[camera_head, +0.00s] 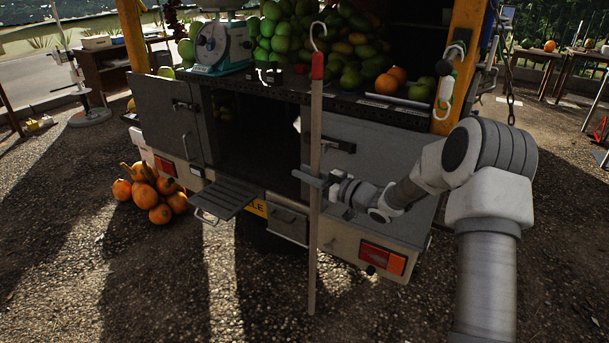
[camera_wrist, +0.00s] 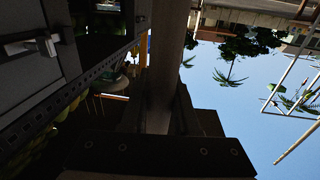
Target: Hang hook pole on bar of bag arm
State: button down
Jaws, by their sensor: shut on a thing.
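The hook pole (camera_head: 316,120) is a long, thin, pale pole with a red collar and a white curved hook at its top. It stands nearly upright in front of the truck's open back, its lower end near the ground. My gripper (camera_head: 314,181) is shut around the pole's middle. In the wrist view the pole (camera_wrist: 166,65) runs up between the dark fingers of my gripper (camera_wrist: 158,125). The hook is above the shelf edge and apart from anything I can make out. I cannot clearly identify the bar of the bag arm in either view.
The truck shelf (camera_head: 270,88) holds green and orange fruit and a scale (camera_head: 222,45). Yellow posts stand either side; a white looped item (camera_head: 446,95) hangs at the right one (camera_head: 463,55). A fold-down step (camera_head: 225,198) juts out. Pumpkins (camera_head: 158,195) lie left. Front ground is clear.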

jog(key=w+d+f+v, duration=0.1)
jog(key=v, duration=1.1)
jog(key=w+d+f+v, duration=0.1)
jog(key=w+v, duration=0.1)
jog(key=v, duration=1.1)
jog(key=shift+d+f+p, duration=0.2)
jog(key=shift+d+p, duration=0.2)
dwell(1.3)
jog(key=shift+s, duration=0.1)
